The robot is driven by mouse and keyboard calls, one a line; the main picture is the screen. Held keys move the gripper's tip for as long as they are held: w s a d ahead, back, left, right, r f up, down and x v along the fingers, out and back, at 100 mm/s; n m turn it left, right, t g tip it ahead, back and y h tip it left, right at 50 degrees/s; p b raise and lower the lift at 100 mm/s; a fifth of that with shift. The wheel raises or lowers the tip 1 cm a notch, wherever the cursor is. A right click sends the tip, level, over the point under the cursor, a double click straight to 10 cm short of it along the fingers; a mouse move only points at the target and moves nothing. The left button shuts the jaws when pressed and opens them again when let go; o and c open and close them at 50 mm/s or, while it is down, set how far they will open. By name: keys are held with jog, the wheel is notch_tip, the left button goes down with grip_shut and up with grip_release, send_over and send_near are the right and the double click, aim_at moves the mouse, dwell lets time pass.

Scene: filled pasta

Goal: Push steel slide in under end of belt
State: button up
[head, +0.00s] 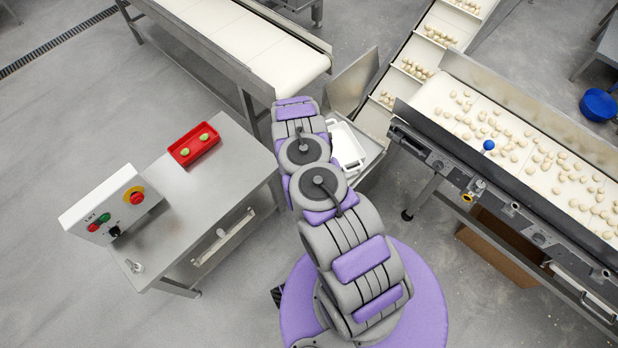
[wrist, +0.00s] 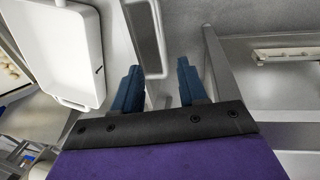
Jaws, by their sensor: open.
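A white belt (head: 245,35) on a steel frame comes in from the top left and ends left of the inclined conveyor. A bare grey steel sheet (head: 353,80), possibly the slide, stands tilted just right of the belt end. My arm hides its lower left part. In the wrist view my gripper (wrist: 158,88) is open, with two dark blue fingers apart. A grey steel piece with a raised rim (wrist: 146,35) reaches down between the fingers; I cannot tell whether it touches them or belongs to the slide. In the head view my gripper is hidden behind my arm.
A white tray (head: 345,150) lies right of my arm and shows at the left of the wrist view (wrist: 62,50). A cleated conveyor (head: 410,70) and a pasta belt (head: 530,150) stand right. A steel table (head: 215,190) with red tray (head: 194,144) and control box (head: 112,206) stands left.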

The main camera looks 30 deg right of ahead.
jog(key=f, duration=0.3)
jog(key=d+f+b, duration=0.1)
jog(key=f, duration=0.2)
jog(key=f+b, duration=0.1)
jog(key=f, duration=0.2)
jog(key=shift+w+d+f, duration=0.15)
jog(key=shift+w+d, duration=0.05)
jog(key=shift+d, duration=0.05)
grip_shut()
dwell(0.4)
